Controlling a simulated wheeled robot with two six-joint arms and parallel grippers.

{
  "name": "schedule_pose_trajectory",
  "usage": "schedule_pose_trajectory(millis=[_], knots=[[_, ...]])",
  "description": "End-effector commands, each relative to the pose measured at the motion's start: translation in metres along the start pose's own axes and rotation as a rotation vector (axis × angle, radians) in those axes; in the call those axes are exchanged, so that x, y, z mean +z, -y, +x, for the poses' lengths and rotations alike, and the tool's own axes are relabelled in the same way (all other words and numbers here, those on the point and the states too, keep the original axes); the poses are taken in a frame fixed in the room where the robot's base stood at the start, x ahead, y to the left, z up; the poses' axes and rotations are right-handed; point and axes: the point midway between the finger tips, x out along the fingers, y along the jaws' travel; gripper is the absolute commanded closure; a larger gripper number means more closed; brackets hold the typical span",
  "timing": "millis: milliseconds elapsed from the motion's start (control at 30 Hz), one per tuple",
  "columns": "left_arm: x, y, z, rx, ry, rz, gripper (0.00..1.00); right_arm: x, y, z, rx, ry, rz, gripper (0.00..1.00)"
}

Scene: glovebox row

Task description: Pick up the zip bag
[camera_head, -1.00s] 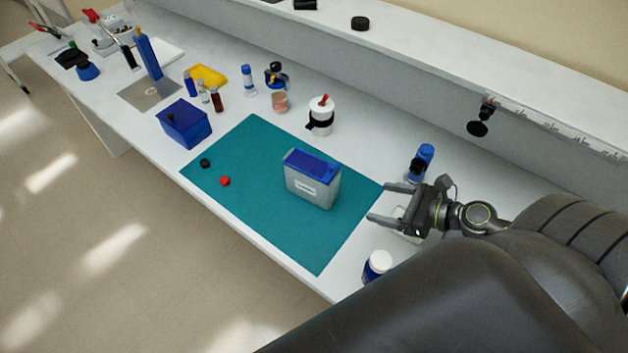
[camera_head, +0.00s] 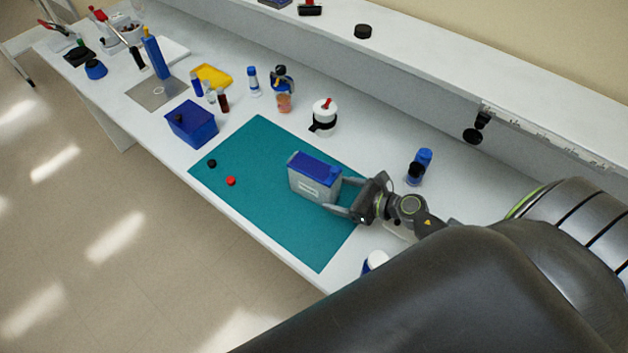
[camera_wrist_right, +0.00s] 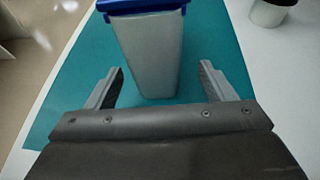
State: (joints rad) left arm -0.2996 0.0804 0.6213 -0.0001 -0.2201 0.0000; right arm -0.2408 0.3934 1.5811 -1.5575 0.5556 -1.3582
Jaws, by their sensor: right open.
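The zip bag (camera_head: 314,184) stands upright on the teal mat (camera_head: 258,215) as a boxy grey pouch with a blue top and a pale label. My right gripper (camera_head: 335,195) is open at the bag's right end, low over the mat. In the right wrist view the bag (camera_wrist_right: 150,50) stands ahead between the fingers of the gripper (camera_wrist_right: 161,67), with a visible gap on each side. Whether the fingertips reach past its near end is hard to tell. My left gripper is not in view.
A blue box (camera_head: 192,125) stands by the mat's far left corner. A black cap (camera_head: 212,163) and a red cap (camera_head: 231,181) lie on the mat. A shelf runs along the back.

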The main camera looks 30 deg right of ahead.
Motion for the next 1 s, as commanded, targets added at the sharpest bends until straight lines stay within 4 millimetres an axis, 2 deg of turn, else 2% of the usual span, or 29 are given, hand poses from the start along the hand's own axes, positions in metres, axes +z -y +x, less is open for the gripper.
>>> schedule_pose_trajectory(millis=[300, 433, 767, 1000], knots=[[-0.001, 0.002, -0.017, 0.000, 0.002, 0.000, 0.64, 0.000, -0.006, 0.032, 0.001, 0.000, 0.003, 0.24], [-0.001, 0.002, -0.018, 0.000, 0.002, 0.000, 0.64, -0.001, -0.006, 0.046, 0.000, 0.000, 0.002, 0.24], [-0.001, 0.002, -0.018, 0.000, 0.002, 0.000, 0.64, -0.003, -0.005, 0.051, 0.000, -0.001, 0.000, 0.24], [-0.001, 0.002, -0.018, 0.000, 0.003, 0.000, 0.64, -0.003, -0.005, 0.051, 0.000, -0.001, 0.000, 0.52]])
